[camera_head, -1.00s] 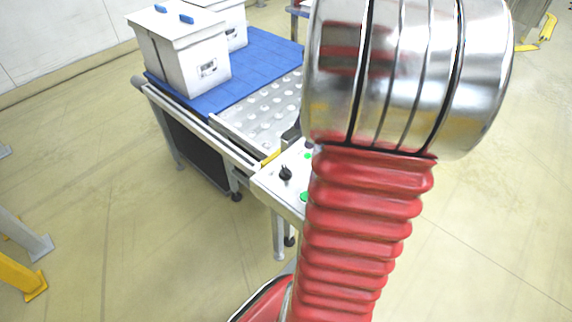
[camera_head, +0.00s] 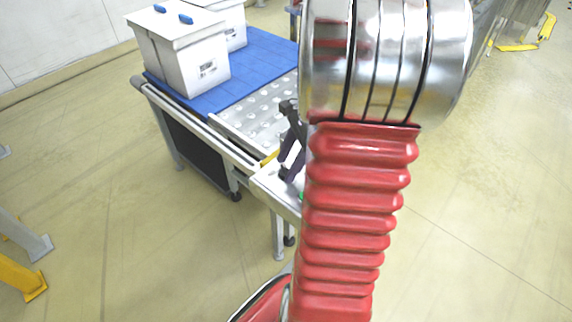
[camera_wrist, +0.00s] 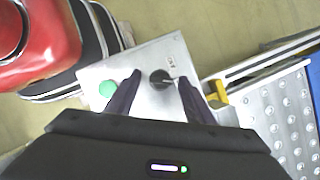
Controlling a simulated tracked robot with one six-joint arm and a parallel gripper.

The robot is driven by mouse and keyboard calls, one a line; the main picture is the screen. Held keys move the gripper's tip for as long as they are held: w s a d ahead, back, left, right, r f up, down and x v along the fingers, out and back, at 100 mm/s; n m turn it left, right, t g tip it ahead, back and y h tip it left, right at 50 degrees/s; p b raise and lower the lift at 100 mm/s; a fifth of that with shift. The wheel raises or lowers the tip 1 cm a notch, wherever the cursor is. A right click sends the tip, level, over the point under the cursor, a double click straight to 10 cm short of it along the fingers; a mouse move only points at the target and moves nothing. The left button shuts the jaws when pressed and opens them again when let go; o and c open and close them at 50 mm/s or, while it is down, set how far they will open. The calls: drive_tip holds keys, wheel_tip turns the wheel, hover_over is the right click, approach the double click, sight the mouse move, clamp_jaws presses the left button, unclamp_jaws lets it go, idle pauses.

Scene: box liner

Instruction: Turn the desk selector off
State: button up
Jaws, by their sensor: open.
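The desk selector, a black rotary knob (camera_wrist: 162,79), sits on a light grey control panel (camera_wrist: 150,52) in the wrist view. My gripper (camera_wrist: 158,81) is open, with one dark finger on each side of the knob and a gap showing on both sides. How high the fingertips are above the panel is hard to tell. In the head view my gripper (camera_head: 287,172) is over the panel (camera_head: 268,184), partly behind my red arm, and it hides the knob.
A green button (camera_wrist: 108,88) is left of the knob in the wrist view. A yellow part (camera_wrist: 217,92) and a studded metal conveyor (camera_wrist: 290,118) lie to the right. White lidded boxes (camera_head: 182,58) stand on the blue conveyor surface (camera_head: 262,62) in the head view.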

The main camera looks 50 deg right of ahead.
drive_tip(key=shift+c, duration=0.5)
drive_tip(key=c, duration=0.9)
drive_tip(key=shift+o, duration=0.2)
drive_tip(key=shift+a, duration=0.55)
drive_tip(key=shift+d, duration=0.45)
drive_tip(key=shift+c, duration=0.4)
drive_tip(key=shift+d+f+n+g+y, duration=0.1)
drive_tip(key=shift+n+g+y, duration=0.3)
drive_tip(key=shift+n, duration=1)
drive_tip(key=n+g, duration=0.1)
drive_tip(key=n, duration=0.3)
drive_tip(key=shift+w+g, duration=0.2)
drive_tip(key=shift+g, duration=0.2)
drive_tip(key=n+g, duration=0.1)
drive_tip(key=n, duration=0.4)
drive_tip(key=shift+w+g+h, duration=0.1)
drive_tip(key=shift+g+h, duration=0.2)
drive_tip(key=shift+g, duration=0.1)
